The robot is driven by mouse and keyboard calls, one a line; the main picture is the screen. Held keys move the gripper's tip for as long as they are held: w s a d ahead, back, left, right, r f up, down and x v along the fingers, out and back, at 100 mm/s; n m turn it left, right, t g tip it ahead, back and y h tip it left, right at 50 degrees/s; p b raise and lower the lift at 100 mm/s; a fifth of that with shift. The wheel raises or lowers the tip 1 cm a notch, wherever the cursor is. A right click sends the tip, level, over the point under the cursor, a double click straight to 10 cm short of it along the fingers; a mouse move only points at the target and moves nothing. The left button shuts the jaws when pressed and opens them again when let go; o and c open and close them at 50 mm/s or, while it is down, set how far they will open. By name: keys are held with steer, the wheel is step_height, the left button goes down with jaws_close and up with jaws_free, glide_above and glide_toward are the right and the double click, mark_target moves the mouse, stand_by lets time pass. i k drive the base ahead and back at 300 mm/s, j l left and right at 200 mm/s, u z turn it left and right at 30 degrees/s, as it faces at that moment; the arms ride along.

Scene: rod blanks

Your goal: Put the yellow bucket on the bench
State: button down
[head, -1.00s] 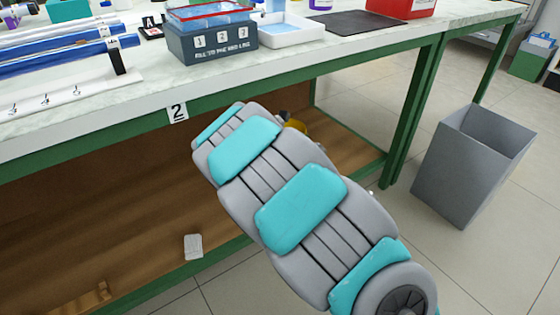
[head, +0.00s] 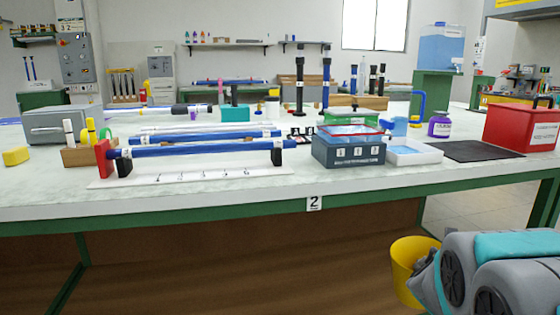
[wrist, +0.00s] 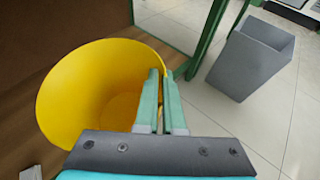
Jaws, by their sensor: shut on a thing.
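The yellow bucket (head: 406,268) is at the lower right of the head view, in front of the bench's lower space and below the worktop. In the wrist view the bucket (wrist: 75,85) is large, with its open mouth toward the camera and its inside empty. My gripper (wrist: 160,85) is shut on the bucket's right rim, one finger on each side of the wall. In the head view my arm hides the bucket's right part and the gripper. The bench (head: 60,201) has a pale marbled top and a green frame, with a label "2" on its front edge.
A blue rod on a white stand (head: 200,177), a dark numbered box (head: 349,150), a white tray (head: 428,156), a black mat (head: 478,150) and a red box (head: 520,128) occupy the top. The front left of the top is clear. A grey bin (wrist: 250,58) stands on the floor.

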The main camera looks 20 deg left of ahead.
mark_target(34, 184)
steer(key=k+u, duration=0.25)
steer(key=u, duration=0.25)
steer(key=k+j+u, duration=0.2)
steer(key=u, duration=0.25)
steer(key=k+j, duration=0.05)
